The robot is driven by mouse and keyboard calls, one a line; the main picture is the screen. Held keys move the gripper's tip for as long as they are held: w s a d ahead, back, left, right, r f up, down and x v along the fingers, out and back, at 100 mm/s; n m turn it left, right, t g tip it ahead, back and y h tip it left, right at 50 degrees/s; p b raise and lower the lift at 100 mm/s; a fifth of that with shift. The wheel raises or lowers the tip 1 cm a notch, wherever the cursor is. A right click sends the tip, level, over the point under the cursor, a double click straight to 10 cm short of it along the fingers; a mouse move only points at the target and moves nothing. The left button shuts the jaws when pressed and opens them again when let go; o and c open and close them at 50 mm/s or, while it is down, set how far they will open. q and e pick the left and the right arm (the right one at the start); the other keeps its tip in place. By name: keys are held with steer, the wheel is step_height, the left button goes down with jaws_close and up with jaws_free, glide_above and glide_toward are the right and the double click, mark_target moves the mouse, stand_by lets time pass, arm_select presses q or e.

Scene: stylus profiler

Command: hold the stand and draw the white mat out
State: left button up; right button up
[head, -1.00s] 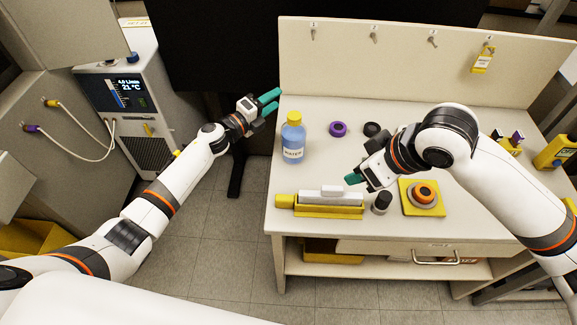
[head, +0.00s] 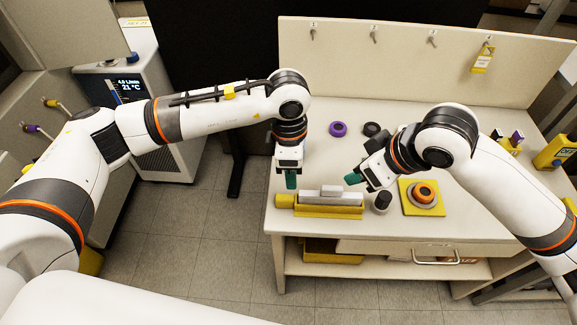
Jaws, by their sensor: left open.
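A round grey stand (head: 423,193) with an orange ring sits on a square mat (head: 409,211) on the bench. The mat looks yellow, and I see no mat that is clearly white. My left gripper (head: 291,181) is open, points down and is empty, above the left end of a yellow holder, well left of the stand. My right gripper (head: 354,179) is left of the stand, its teal tips toward the holder. Its jaw gap is too small to make out.
The yellow holder (head: 330,212) carries a pale block (head: 331,192). A dark-topped jar (head: 382,201) stands between holder and mat. A purple ring (head: 338,129) and black ring (head: 372,129) lie behind. Yellow items (head: 553,152) stand at right. The bench front right of the mat is clear.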

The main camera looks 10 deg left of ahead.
mark_target(288, 197)
arm_select(q)
steer(key=shift+y, duration=0.3)
steer(key=f, duration=1.2)
steer(key=shift+a, duration=0.35)
steer(key=shift+c, duration=0.4)
jaws_close()
